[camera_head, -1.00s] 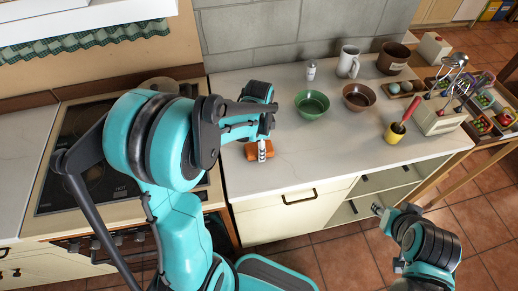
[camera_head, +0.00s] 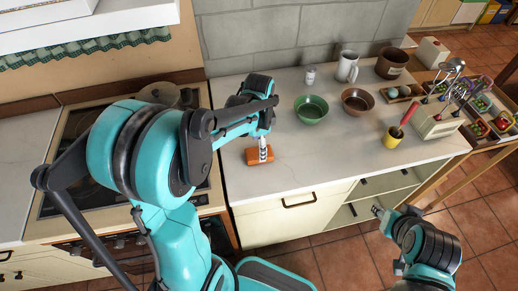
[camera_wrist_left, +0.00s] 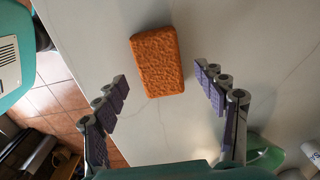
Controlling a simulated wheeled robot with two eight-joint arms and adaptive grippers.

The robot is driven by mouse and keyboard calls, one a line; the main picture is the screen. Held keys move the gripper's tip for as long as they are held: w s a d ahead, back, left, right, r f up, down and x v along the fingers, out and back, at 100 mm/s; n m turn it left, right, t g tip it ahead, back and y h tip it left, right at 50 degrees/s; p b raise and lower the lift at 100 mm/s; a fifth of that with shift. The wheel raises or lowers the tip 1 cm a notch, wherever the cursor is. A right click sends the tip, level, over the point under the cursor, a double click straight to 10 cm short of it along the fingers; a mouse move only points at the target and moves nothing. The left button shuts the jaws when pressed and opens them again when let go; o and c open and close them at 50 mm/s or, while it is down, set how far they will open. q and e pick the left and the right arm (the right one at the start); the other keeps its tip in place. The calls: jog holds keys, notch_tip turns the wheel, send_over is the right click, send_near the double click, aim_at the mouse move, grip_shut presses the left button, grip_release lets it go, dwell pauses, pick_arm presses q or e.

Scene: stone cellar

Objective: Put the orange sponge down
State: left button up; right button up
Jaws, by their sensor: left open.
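The orange sponge (camera_head: 259,155) lies flat on the white countertop (camera_head: 310,168), near its front left part. In the left wrist view the sponge (camera_wrist_left: 157,62) rests on the pale surface, clear of both fingers. My left gripper (camera_head: 264,142) is just above the sponge in the head view. In the wrist view my left gripper (camera_wrist_left: 162,88) is open and empty, with its purple-padded fingers spread wide on either side. My right gripper (camera_head: 377,210) hangs low in front of the open shelves, apart from the counter; its jaws are too small to read.
A green bowl (camera_head: 311,108), a brown bowl (camera_head: 357,100), a grey mug (camera_head: 347,66) and a shaker (camera_head: 310,75) stand behind the sponge. A yellow cup (camera_head: 393,137) is to the right. The stove (camera_head: 75,150) is at left. The counter between sponge and yellow cup is clear.

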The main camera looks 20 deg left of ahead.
pick_arm(q)
notch_tip(320, 180, up, 8)
jog(key=p, duration=0.2)
jog(key=s+d+r+n+t, duration=0.1)
jog(key=s+d+n+t, duration=0.1)
jog(key=s+n, duration=0.3)
jog(key=s+d+r+n+t, duration=0.2)
jog(key=s+d+n+t, duration=0.1)
jog(key=s+n+t, duration=0.2)
jog(key=shift+s+n, duration=0.3)
jog(key=shift+s, duration=0.45)
notch_tip(320, 180, down, 4)
jog(key=b, duration=0.4)
jog(key=shift+r, duration=0.1)
jog(key=shift+o, duration=0.6)
jog(key=shift+a, duration=0.1)
